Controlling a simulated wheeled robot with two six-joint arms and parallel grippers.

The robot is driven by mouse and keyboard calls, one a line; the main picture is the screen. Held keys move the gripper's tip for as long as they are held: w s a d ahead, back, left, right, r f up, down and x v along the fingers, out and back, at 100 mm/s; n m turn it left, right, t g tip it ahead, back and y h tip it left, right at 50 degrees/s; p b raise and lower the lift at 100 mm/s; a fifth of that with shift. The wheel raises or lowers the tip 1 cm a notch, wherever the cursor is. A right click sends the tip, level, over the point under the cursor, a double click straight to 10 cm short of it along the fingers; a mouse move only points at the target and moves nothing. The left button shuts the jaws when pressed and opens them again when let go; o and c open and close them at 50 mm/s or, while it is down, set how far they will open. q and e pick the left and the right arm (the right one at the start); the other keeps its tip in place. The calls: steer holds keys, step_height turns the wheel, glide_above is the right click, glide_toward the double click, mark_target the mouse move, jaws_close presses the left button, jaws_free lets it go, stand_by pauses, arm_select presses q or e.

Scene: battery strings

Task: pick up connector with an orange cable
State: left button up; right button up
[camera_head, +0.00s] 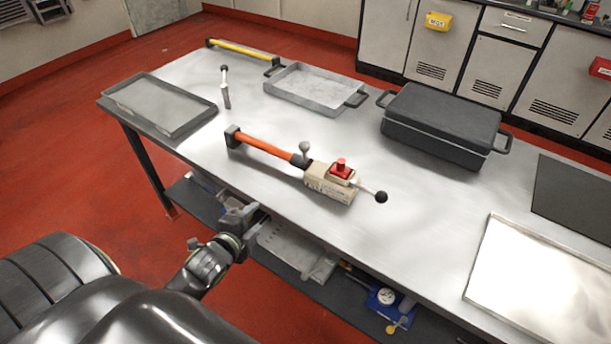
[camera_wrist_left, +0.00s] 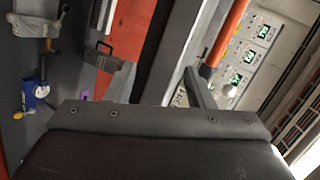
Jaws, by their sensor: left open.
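The connector with an orange cable (camera_head: 264,146) lies on the metal table, a straight orange bar with a dark block (camera_head: 232,136) at its left end. Its right end meets a beige box (camera_head: 329,184) with a red knob on top. In the left wrist view the orange cable (camera_wrist_left: 228,32) is at the upper right, with a dark piece at its lower end. My left gripper (camera_head: 243,216) is open and empty by the table's front edge, apart from the cable, which is farther back. My right gripper is not in view.
A flat grey tray (camera_head: 158,125), a small upright lever (camera_head: 225,88), a yellow bar (camera_head: 243,51), a shallow tray (camera_head: 312,88) and a black case (camera_head: 440,123) stand around the cable. A shelf under the table holds a blue item (camera_head: 384,299). The table's front middle is clear.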

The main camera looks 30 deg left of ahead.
arm_select(q)
step_height(320, 180, up, 8)
steer(key=d+m+t+b, duration=0.1)
steer(key=d+m+t, duration=0.1)
steer(key=d+m, duration=0.1)
steer(key=h+p, duration=0.1)
glide_toward(294, 162)
steer(key=x, duration=0.4)
steer(key=shift+d+f, duration=0.15)
steer(key=shift+f, duration=0.1)
steer(key=x, duration=0.4)
steer(key=shift+w+a+r+p, duration=0.15)
steer(key=shift+a+r+p, duration=0.1)
steer(key=shift+p, duration=0.15)
steer(key=shift+w+f, duration=0.15)
steer(key=shift+w, duration=0.2)
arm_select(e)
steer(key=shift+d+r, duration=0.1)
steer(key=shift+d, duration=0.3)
arm_select(q)
jaws_close()
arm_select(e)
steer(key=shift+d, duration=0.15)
